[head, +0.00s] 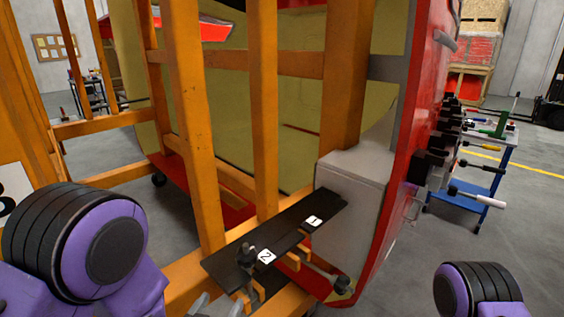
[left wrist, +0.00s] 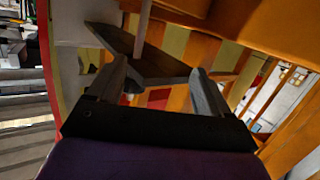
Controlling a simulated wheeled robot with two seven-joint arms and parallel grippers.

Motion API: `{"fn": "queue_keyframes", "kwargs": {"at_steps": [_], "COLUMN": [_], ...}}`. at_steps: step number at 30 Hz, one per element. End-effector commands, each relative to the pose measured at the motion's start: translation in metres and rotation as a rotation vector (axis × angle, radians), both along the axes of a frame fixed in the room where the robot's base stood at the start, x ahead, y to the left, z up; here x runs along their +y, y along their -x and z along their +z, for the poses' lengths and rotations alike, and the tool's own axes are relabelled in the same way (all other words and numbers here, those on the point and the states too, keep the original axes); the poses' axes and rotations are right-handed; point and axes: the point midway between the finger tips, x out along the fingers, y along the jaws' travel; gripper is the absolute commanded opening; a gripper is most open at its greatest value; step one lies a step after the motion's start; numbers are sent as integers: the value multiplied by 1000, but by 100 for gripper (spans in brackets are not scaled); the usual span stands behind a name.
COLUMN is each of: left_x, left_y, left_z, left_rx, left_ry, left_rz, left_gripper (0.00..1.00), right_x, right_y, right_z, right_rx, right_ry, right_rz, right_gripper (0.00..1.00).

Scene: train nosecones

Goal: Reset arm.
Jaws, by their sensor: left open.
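My left gripper (head: 218,304) shows only in part at the bottom edge of the head view, just below the near end of a black plate. In the left wrist view its two grey fingers (left wrist: 160,82) stand apart. I see nothing clearly held between them, though a dark flat piece (left wrist: 150,62) lies beyond the fingertips. My left arm's purple joint fills the lower left of the head view. A purple joint of my right arm shows at the lower right; the right gripper is out of view.
A blue trolley (head: 478,180) with tools stands right.

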Motion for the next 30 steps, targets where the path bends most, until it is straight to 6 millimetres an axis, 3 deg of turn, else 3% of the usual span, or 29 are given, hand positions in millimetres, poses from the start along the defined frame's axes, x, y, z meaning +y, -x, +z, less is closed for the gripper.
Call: {"fn": "queue_keyframes", "kwargs": {"at_steps": [1,5,6,9,12,15,18,30], "left_x": [14,57,70,101,124,137,143,143], "left_y": [12,64,86,145,200,238,255,256], "left_z": [-39,-132,-159,-213,-248,-264,-269,-269], "left_rx": [100,396,491,706,869,971,1013,1016], "left_ry": [11,44,53,69,78,79,80,81], "left_rz": [51,223,283,439,575,667,710,712], "left_gripper": [80,80,80,80,80,80,80,80], "right_x": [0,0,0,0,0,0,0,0], "right_y": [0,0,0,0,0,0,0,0], "right_z": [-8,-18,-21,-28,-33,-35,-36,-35], "right_rx": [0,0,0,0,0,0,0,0], "right_ry": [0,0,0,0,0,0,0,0], "right_rz": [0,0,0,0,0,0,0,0], "right_gripper": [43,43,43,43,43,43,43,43]}}
